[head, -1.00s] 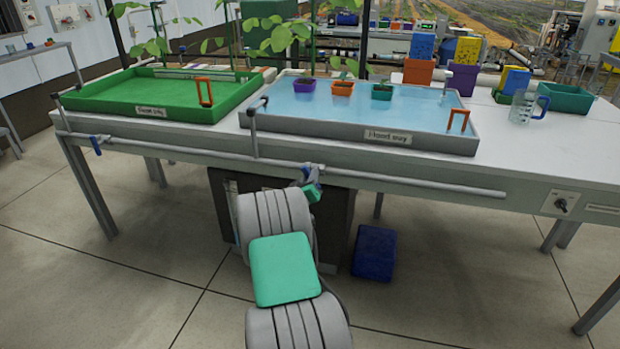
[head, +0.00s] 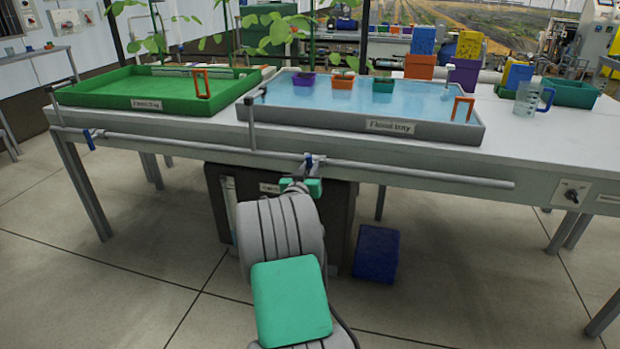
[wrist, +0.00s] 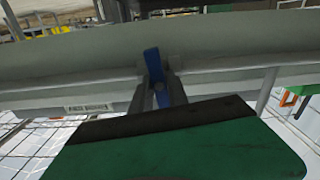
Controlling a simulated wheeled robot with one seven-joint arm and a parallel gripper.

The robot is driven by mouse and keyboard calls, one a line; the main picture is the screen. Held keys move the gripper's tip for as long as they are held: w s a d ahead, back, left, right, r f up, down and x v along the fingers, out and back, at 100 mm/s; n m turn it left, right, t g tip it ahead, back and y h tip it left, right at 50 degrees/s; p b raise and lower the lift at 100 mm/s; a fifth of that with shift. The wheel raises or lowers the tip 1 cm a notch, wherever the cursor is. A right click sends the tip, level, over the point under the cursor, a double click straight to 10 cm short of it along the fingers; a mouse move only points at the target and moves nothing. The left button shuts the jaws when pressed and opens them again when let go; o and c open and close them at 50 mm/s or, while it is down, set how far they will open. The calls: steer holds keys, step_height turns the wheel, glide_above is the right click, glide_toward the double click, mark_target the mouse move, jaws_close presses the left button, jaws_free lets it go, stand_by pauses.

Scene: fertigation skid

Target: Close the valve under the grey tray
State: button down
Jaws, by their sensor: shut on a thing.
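The grey tray (head: 350,122) stands on the bench, filled with water and labelled on its front. A grey pipe (head: 400,175) runs along the bench front below it. The valve's blue lever (head: 309,160) sits on this pipe, under the grey tray; in the wrist view the blue lever (wrist: 153,70) stands roughly upright in that picture. My gripper (head: 306,168) is at the valve, and in the wrist view its two fingers (wrist: 160,92) are shut on the lever from both sides. Part of the lever is hidden between the fingers.
A green tray (head: 140,94) stands to the left, with another blue valve lever (head: 89,140) on the pipe below it. A dark tank (head: 340,225) and a blue box (head: 376,254) stand under the bench. Open floor lies in front.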

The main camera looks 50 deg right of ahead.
steer(key=shift+f+m+b, duration=0.1)
steer(key=shift+m+b, duration=0.7)
steer(key=shift+b, duration=0.05)
steer(key=c, duration=1.4)
jaws_free()
steer(key=shift+o, duration=0.2)
steer(key=p+v, duration=0.1)
steer(key=v, duration=0.6)
steer(key=shift+s+a, duration=0.25)
steer(key=shift+a, duration=0.1)
